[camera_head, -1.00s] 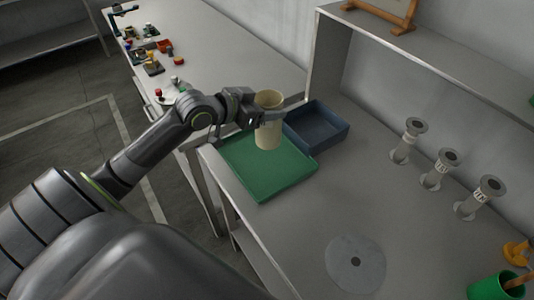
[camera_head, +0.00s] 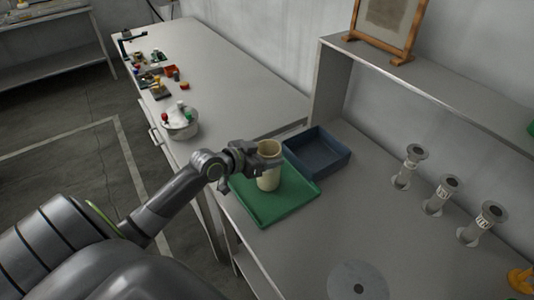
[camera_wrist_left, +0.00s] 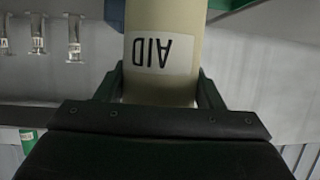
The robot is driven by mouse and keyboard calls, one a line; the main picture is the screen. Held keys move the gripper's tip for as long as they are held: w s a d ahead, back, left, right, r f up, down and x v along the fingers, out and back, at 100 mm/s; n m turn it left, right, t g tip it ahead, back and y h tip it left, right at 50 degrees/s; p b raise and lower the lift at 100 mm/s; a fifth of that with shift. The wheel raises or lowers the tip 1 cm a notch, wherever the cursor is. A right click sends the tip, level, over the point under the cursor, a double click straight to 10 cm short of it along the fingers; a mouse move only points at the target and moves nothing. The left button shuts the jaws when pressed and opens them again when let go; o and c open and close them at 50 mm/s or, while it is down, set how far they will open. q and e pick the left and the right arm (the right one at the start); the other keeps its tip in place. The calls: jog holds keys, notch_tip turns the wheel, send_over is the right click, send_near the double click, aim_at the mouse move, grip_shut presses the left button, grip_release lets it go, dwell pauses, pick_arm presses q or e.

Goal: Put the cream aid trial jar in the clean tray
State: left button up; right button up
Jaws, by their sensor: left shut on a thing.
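The cream jar (camera_head: 268,180) is upright, with its open top showing. In the left wrist view the jar (camera_wrist_left: 165,20) carries a white label reading AID, upside down there. My left gripper (camera_head: 266,163) is shut on the jar, with a finger on each side of it (camera_wrist_left: 160,88). The jar is over the green tray (camera_head: 285,207), towards its back part. I cannot tell whether its base touches the tray floor. My right gripper is not in view.
A blue tray (camera_head: 325,160) stands right behind the green tray and looks empty. Several grey flanged columns (camera_head: 440,196) stand to the right. A grey disc (camera_head: 357,282) lies near the front. A shelf (camera_head: 440,82) runs along the wall. The bench between is clear.

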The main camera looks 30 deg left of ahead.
pick_arm(q)
jog(key=shift+f, duration=0.1)
jog(key=o, duration=1.4)
jog(key=shift+s+r, duration=0.2)
jog(key=v, duration=1.1)
jog(key=shift+s, duration=0.35)
jog(key=shift+a+r, duration=0.1)
jog(key=shift+r, duration=0.05)
